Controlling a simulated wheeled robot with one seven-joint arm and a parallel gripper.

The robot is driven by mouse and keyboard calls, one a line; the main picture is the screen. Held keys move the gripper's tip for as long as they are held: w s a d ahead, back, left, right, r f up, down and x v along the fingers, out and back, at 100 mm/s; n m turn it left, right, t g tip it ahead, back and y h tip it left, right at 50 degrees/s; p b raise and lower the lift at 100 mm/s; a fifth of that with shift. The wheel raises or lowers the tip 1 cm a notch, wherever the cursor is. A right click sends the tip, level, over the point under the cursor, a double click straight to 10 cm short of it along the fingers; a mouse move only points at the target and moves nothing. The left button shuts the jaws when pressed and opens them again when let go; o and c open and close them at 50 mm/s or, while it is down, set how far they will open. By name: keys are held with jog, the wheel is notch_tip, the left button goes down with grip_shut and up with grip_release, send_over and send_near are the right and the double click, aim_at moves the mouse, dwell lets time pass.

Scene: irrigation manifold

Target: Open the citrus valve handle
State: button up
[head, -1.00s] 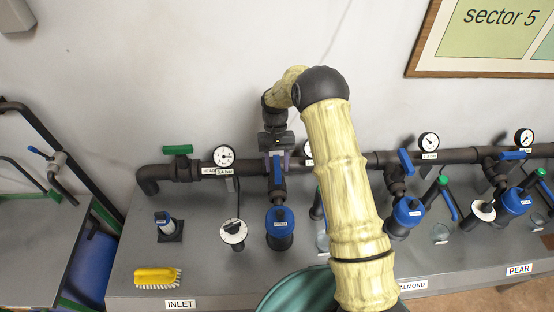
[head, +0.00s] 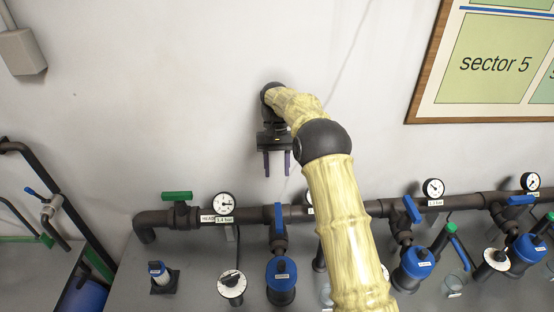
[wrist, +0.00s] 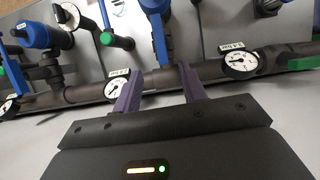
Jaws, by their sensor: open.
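The blue lever handle (head: 279,217) is on the first branch valve, right of the header gauge. It points down the picture, crosswise to the horizontal pipe and roughly along its branch. No legible citrus label shows, so I cannot confirm this is the citrus valve. The same handle appears in the wrist view (wrist: 160,42), beyond the fingers. My gripper (head: 277,166) is open and empty, with two purple fingers pointing down. It appears above the handle in the head view, clear of it. The wrist view shows the gripper (wrist: 160,82) with its fingers apart.
A dark header pipe (head: 343,208) runs along the bench, with a green handle (head: 177,197) at left and a header gauge (head: 223,203). A blue-capped filter (head: 282,272) stands below. Other blue handles (head: 412,209) (head: 520,200) are to the right.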

jog(key=shift+v, duration=1.4)
jog(key=s+d+f+t, duration=0.1)
jog(key=s+d+t, duration=0.2)
jog(key=s, duration=1.1)
jog(key=s+d+f+t, duration=0.1)
jog(key=s+d+t, duration=0.3)
jog(key=s+d, duration=0.4)
jog(key=s, duration=0.6)
jog(key=shift+s+d, duration=0.2)
jog(key=shift+d, duration=0.05)
jog(key=shift+f, duration=0.15)
jog(key=shift+c, duration=0.6)
jog(key=shift+w+d, duration=0.1)
jog(key=shift+d, duration=0.05)
